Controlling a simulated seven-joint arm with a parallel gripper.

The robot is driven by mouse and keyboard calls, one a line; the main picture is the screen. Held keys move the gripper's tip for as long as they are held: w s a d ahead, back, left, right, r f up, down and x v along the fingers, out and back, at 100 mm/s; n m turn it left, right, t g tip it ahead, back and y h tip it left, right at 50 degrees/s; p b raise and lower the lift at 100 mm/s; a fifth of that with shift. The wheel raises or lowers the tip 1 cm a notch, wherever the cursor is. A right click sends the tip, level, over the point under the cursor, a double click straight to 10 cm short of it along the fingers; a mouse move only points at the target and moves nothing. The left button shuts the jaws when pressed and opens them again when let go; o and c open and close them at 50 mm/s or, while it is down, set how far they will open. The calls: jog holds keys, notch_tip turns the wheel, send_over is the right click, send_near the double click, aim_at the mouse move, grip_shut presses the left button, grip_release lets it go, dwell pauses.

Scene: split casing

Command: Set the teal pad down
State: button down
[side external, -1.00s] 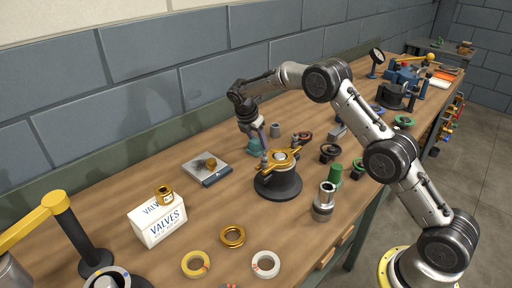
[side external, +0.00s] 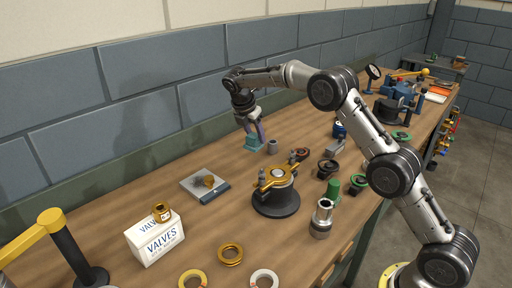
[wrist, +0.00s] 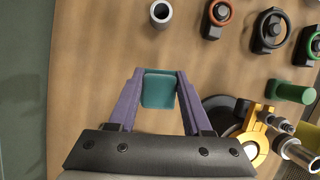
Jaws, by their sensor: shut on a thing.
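The teal pad (side external: 252,143) is held between the two purple fingers of my gripper (side external: 254,133), on the wall side of the bench. In the wrist view the teal pad (wrist: 159,92) sits squarely between the fingertips (wrist: 160,76), with a finger on each side. My gripper is shut on it. The pad is apart from the black round fixture (side external: 276,201) with its gold top, which stands nearer the camera. I cannot tell whether the pad's underside touches the wooden bench.
A small grey tube (side external: 272,147) stands just right of the pad. Several dark fittings stand to the right. Bare wood (wrist: 100,40) shows left of the tube.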

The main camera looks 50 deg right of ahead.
jog(key=shift+r, duration=0.55)
jog(key=shift+w+r+n, duration=0.15)
jog(key=shift+w+n, duration=0.05)
jog(key=shift+n, duration=0.1)
jog(key=shift+w+a+f+n, duration=0.1)
jog(key=shift+f+n, duration=0.2)
jog(key=shift+n, duration=0.2)
jog(key=shift+f+n+t, duration=0.25)
jog(key=shift+n+t, duration=0.15)
jog(key=s+d+r, duration=0.4)
jog(key=s+d, duration=1.2)
jog(key=d, duration=0.2)
jog(key=shift+n, duration=0.4)
jog(key=w+d+f, duration=0.2)
jog(key=w, duration=0.1)
jog(key=w+d+f, duration=0.3)
jog(key=w, duration=0.1)
jog(key=w+d+f, duration=0.2)
jog(key=w+f, duration=0.1)
jog(key=shift+w+d, duration=0.25)
jog(key=shift+w, duration=0.05)
jog(key=shift+w+d+f, duration=0.25)
jog(key=shift+w+f, duration=0.15)
jog(key=shift+f, duration=0.15)
jog(key=shift+w+d+f+y, duration=0.1)
jog(key=shift+w+f+y, duration=0.05)
jog(key=shift+f+y, duration=0.2)
jog(key=shift+f, duration=1.3)
